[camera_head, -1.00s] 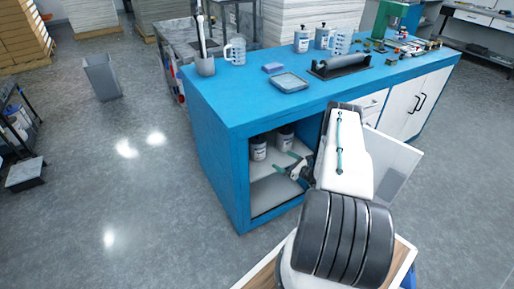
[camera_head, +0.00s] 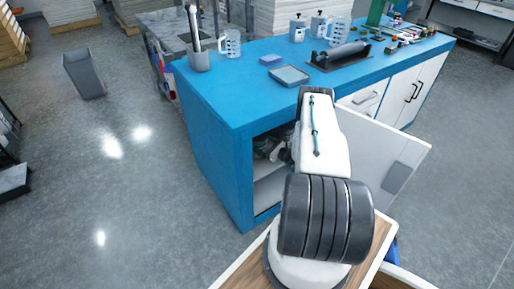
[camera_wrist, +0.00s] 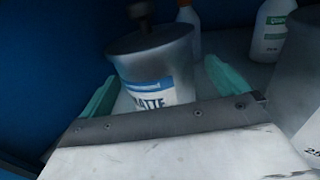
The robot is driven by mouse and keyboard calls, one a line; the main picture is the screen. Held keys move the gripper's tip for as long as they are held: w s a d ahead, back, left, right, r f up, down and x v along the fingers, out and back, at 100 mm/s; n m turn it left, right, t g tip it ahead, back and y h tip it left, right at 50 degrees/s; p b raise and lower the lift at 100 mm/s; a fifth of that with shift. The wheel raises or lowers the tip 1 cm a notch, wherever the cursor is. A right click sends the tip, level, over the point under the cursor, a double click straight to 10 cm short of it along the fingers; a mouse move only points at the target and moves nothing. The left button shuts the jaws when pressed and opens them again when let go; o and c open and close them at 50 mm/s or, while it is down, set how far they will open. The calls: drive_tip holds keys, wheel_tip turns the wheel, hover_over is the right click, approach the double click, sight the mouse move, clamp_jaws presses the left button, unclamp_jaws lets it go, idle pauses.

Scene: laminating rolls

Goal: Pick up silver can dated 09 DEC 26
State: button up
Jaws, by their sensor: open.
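A silver can (camera_wrist: 153,62) with a dark knob on its lid and a blue and white label reading "MATTE" stands in the wrist view. My gripper (camera_wrist: 162,74) is open, with one green finger at each side of this can. I cannot tell whether the fingers touch it. No date can be read on it. A second silver can (camera_wrist: 297,90) is cut off at the right edge, with part of a white label showing. In the head view my gripper reaches into the open blue cabinet (camera_head: 209,150), and the cans there are mostly hidden.
White bottles (camera_wrist: 270,30) stand behind the cans on the pale shelf. The open cabinet door (camera_head: 385,150) is right of my arm. On the blue counter are a tray (camera_head: 289,75), a black roller (camera_head: 340,55) and jugs.

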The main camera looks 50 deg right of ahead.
drive_tip(key=w, duration=0.3)
drive_tip(key=shift+w+a, duration=0.1)
drive_tip(key=shift+a, duration=0.2)
drive_tip(key=c, duration=1.4)
drive_tip(key=shift+r, duration=0.1)
drive_tip(key=shift+r, duration=0.15)
